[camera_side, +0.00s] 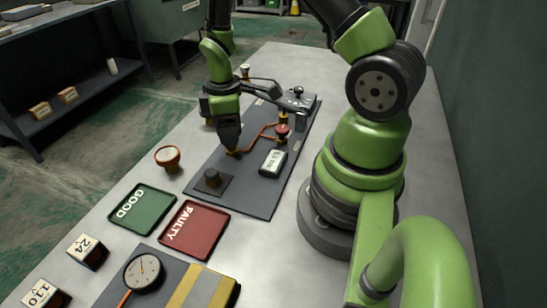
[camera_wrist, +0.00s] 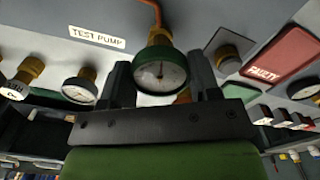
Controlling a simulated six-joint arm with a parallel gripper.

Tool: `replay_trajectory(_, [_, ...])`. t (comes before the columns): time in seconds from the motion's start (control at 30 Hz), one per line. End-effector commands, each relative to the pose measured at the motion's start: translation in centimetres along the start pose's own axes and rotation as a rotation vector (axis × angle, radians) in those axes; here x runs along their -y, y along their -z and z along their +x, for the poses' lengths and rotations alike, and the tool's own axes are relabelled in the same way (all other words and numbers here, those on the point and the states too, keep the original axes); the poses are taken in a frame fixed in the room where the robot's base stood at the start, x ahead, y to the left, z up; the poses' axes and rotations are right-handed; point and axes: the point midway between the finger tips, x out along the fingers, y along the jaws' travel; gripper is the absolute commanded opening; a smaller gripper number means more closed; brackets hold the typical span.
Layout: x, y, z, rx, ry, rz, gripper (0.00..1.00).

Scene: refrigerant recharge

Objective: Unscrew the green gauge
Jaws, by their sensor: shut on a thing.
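The green gauge (camera_wrist: 160,72) has a green rim and a white dial and sits at the centre of the wrist view. It is on a brass fitting (camera_wrist: 158,36) with a copper tube (camera_wrist: 150,8) running up from it. My gripper (camera_wrist: 163,80) has a finger on each side of the gauge and is shut on it. In the side view, my gripper (camera_side: 232,150) points down over the dark mat (camera_side: 232,196), near the end of a copper tube (camera_side: 258,138). The gauge cannot be made out there behind the gripper.
A green GOOD tray (camera_side: 148,228) and a red FAULTY tray (camera_side: 190,252) lie in front of the mat.

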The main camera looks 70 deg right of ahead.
Motion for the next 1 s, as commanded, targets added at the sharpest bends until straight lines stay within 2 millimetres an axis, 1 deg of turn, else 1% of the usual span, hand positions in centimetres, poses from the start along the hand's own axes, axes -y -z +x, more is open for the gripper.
replay_trajectory(0.07, [0.0,0.0,0.0,0.0,0.0,-0.087,0.34])
replay_trajectory(0.33, [0.0,0.0,-0.3,-0.001,-0.001,-0.075,0.34])
replay_trajectory(1.0, [-0.1,0.0,-3.9,-0.002,-0.002,-0.073,0.34])
